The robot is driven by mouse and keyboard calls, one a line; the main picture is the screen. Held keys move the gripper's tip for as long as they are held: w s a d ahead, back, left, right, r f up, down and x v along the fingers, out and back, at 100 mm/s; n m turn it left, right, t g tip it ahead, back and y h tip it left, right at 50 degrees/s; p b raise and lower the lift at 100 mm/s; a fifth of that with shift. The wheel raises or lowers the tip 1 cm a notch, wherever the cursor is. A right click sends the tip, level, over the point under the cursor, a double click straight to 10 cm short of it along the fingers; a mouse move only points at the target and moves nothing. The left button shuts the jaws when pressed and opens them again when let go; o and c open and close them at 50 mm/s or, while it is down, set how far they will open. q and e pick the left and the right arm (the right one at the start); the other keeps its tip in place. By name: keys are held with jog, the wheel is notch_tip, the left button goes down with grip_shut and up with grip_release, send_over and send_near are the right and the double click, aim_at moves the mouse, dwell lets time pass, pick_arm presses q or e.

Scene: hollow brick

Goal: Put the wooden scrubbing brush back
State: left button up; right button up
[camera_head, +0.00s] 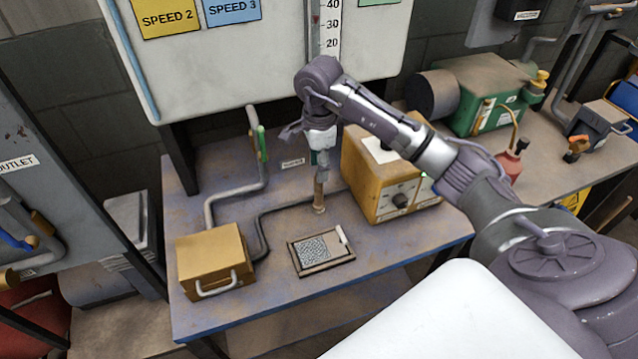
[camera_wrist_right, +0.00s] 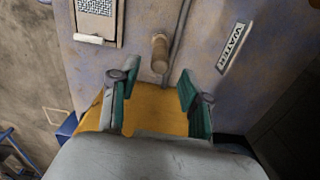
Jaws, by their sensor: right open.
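A brown wooden upright piece (camera_head: 319,197), which looks like the scrubbing brush, stands on the blue-grey workbench (camera_head: 225,300) just left of the yellow-orange box. It also shows as a wooden knob in the right wrist view (camera_wrist_right: 160,52); I cannot make out bristles. My right gripper (camera_head: 321,165) points down above the wooden piece in the head view. In the right wrist view its teal fingers (camera_wrist_right: 157,90) are spread apart with nothing held between them, and the wooden piece lies beyond the fingertips. My left gripper is not in view.
A framed tray with a grey mesh (camera_head: 317,250) lies near the bench front, with a white stick at its right side. The yellow-orange control box (camera_head: 385,170) is close to my right gripper. A tan box (camera_head: 214,258) and bent pipes (camera_head: 235,190) stand left.

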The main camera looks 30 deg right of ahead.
jog(key=shift+r, duration=1.9)
